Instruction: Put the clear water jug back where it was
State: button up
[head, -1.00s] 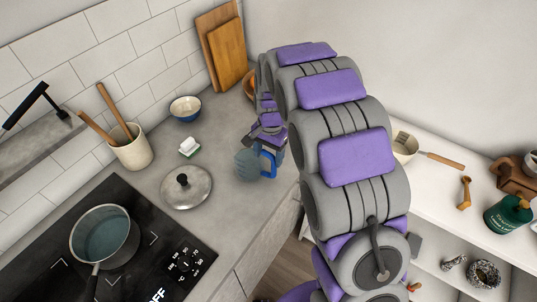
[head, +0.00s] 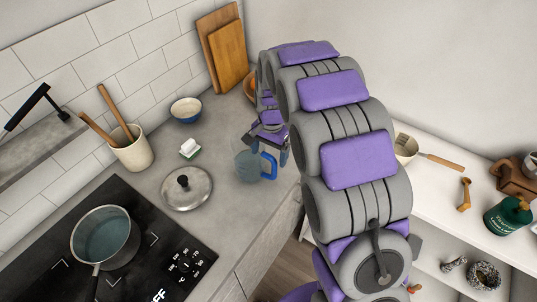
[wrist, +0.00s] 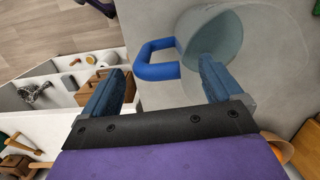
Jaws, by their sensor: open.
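The clear water jug (head: 248,166), with a blue handle, stands on the grey counter near its front edge, right of the pot lid. In the wrist view the jug (wrist: 214,45) is just beyond the fingertips, and its blue handle (wrist: 153,62) lies in line with the gap between them. My gripper (head: 270,143) is at the jug's handle side; it also shows in the wrist view (wrist: 160,78) with its two blue fingers spread wide and nothing clamped. I cannot tell whether a finger touches the handle. My arm hides part of the counter behind.
A pot (head: 104,236) sits on the black hob (head: 150,262). Cutting boards (head: 222,52) lean in the corner. A white shelf (head: 437,190) with several items stands right.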

notch_tip(320, 180, up, 11)
jog(key=p, duration=0.2)
jog(key=s+d+r+n, duration=0.1)
jog(key=s+d+r, duration=0.15)
jog(key=s, duration=0.45)
jog(key=s+d+r+n, duration=0.2)
jog(key=s+d, duration=0.2)
jog(key=s, duration=0.4)
jog(key=s+d+f+n, duration=0.1)
jog(key=s+n, duration=0.1)
jog(key=s, duration=0.8)
jog(key=s+d+f+n+g, duration=0.1)
jog(key=s+d+n, duration=0.1)
jog(key=s, duration=0.8)
jog(key=shift+s+d, duration=0.3)
jog(key=shift+s, duration=0.1)
jog(key=shift+f+b, duration=0.35)
jog(key=shift+b, duration=0.3)
jog(key=shift+c, duration=0.2)
